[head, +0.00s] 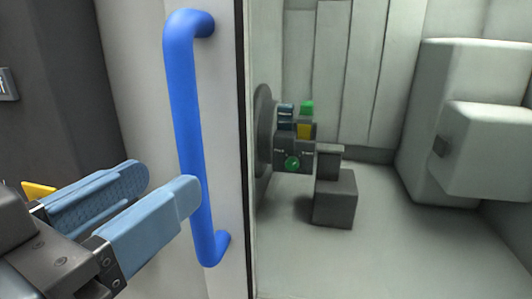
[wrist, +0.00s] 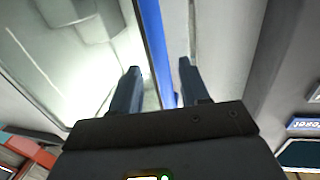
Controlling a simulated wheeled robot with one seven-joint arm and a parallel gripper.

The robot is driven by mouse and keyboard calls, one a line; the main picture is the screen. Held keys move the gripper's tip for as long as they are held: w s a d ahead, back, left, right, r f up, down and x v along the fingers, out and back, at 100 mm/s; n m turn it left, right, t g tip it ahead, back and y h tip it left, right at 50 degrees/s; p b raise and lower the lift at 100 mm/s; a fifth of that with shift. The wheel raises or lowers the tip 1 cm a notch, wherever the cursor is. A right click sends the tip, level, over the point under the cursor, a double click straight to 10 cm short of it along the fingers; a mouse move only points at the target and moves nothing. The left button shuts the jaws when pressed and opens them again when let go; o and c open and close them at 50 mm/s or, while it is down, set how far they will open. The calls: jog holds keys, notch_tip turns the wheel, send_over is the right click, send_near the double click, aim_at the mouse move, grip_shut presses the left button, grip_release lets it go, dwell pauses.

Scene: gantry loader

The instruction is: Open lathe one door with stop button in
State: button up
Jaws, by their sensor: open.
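The lathe door (head: 140,90) is a pale panel with an upright blue bar handle (head: 184,110). My gripper (head: 165,183) is open and empty, left of the handle's lower half. Its nearer finger overlaps the handle's left edge in the head view; I cannot tell whether it touches. In the wrist view, the blue handle (wrist: 154,30) runs in line with the gap between the fingers of my gripper (wrist: 159,65). I cannot pick out a stop button.
Right of the dark door edge lies the pale machine interior (head: 420,245). It holds a dark round disc (head: 263,130), a grey block (head: 335,198) and a large pale housing (head: 480,140). A dark grey panel (head: 50,120) stands at the left.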

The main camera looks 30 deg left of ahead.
aim_at(184, 168)
jog(key=w+p, duration=0.1)
jog(key=w, duration=0.5)
jog(key=shift+a, duration=0.15)
jog(key=shift+s, duration=0.1)
grip_shut()
dwell(0.3)
